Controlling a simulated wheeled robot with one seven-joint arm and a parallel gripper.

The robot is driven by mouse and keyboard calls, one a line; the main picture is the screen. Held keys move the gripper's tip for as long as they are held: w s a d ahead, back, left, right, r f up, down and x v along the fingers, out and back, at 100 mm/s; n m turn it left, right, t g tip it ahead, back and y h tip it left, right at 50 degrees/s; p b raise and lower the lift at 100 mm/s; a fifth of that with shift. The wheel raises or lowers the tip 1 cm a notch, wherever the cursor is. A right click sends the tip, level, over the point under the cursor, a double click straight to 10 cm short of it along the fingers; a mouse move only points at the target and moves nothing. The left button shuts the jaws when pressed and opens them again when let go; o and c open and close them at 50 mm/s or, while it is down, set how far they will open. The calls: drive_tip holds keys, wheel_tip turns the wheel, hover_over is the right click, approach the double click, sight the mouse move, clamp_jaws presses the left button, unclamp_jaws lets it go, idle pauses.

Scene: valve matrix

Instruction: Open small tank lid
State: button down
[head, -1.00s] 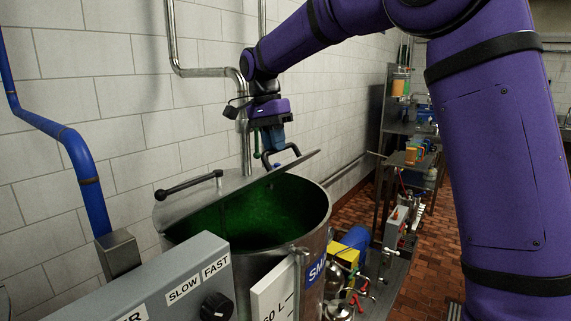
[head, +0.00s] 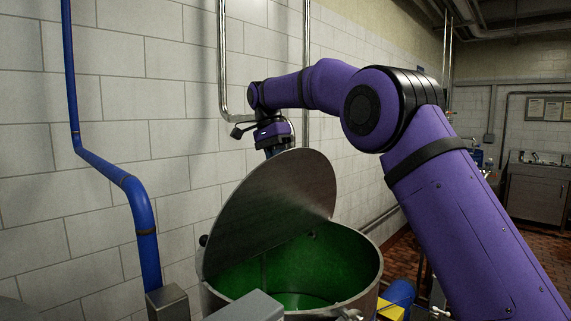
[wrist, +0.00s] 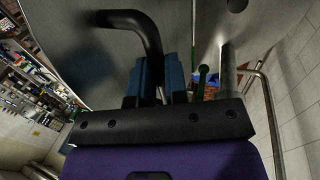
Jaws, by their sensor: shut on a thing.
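The small tank (head: 368,268) is a round steel vessel, green inside, at the bottom middle of the head view. Its half-round lid (head: 275,210) stands steeply tilted up, and the green inside shows in front of it. My gripper (wrist: 160,85) has blue fingers, shut on the black bent lid handle (wrist: 135,20) in the wrist view. In the head view the gripper is behind the raised lid, and its fingertips and the handle are hidden there. The lid's surface (wrist: 75,50) also fills the upper part of the wrist view.
A white tiled wall runs close behind the tank and my arm. A blue pipe (head: 105,170) descends on the left, and steel pipes (head: 306,60) run up the wall. A grey box (head: 248,307) stands before the tank. Brick-coloured floor shows at right.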

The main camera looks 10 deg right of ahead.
drive_tip(key=shift+w+a+f+g+h, duration=0.3)
drive_tip(key=shift+w+a+f+g, duration=0.15)
drive_tip(key=shift+w, duration=0.2)
drive_tip(key=shift+r, duration=0.1)
drive_tip(key=c, duration=1.1)
unclamp_jaws()
drive_tip(key=shift+w+a, duration=0.1)
drive_tip(key=shift+r, duration=0.1)
drive_tip(key=shift+r, duration=0.1)
